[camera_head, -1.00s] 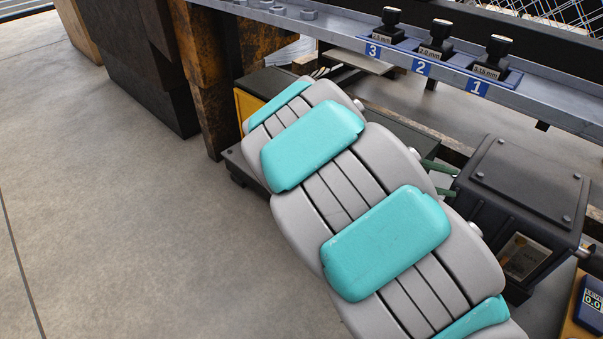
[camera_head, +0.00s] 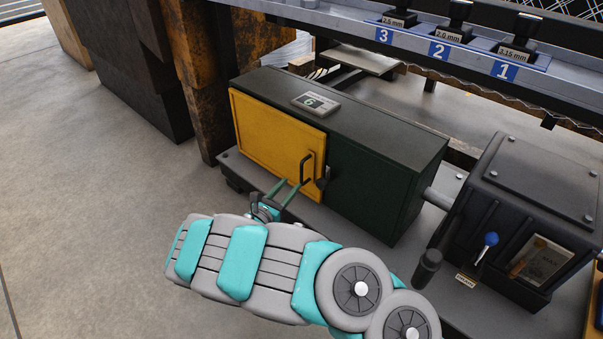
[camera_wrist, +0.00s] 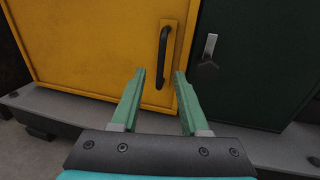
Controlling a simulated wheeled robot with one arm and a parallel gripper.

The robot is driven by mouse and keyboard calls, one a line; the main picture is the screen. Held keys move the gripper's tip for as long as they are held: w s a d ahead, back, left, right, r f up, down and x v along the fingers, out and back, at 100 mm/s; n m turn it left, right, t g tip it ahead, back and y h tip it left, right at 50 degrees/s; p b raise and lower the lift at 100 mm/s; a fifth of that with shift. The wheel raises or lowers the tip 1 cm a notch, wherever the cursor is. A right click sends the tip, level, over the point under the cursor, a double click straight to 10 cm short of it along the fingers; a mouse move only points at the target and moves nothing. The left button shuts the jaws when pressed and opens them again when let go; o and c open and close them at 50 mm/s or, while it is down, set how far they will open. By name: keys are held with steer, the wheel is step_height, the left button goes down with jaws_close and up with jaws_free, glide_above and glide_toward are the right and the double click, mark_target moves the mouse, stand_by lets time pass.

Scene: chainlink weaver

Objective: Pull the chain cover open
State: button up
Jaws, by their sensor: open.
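The chain cover is a yellow door (camera_head: 265,135) on the front left of a dark green box (camera_head: 375,175). It looks shut, flush with the box front. A black bar handle (camera_head: 305,168) stands near its right edge; in the wrist view the handle (camera_wrist: 164,57) is upright. A small latch (camera_wrist: 209,48) sits on the green panel to the right of the door. My gripper (camera_wrist: 158,75) is open and empty. Its green fingers point at the door, with the handle ahead of and between the tips. I cannot tell whether they touch the handle.
A black machine housing (camera_head: 525,215) with a blue-knobbed lever (camera_head: 488,243) stands at the right. A grey shelf with numbered tool holders (camera_head: 450,50) runs above. The floor (camera_head: 90,210) at left is clear.

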mark_target(301, 174)
steer(key=b+x, duration=0.1)
steer(key=x, duration=0.6)
steer(key=shift+w+d, duration=0.2)
steer(key=shift+w, duration=0.05)
jaws_close()
stand_by(1.2)
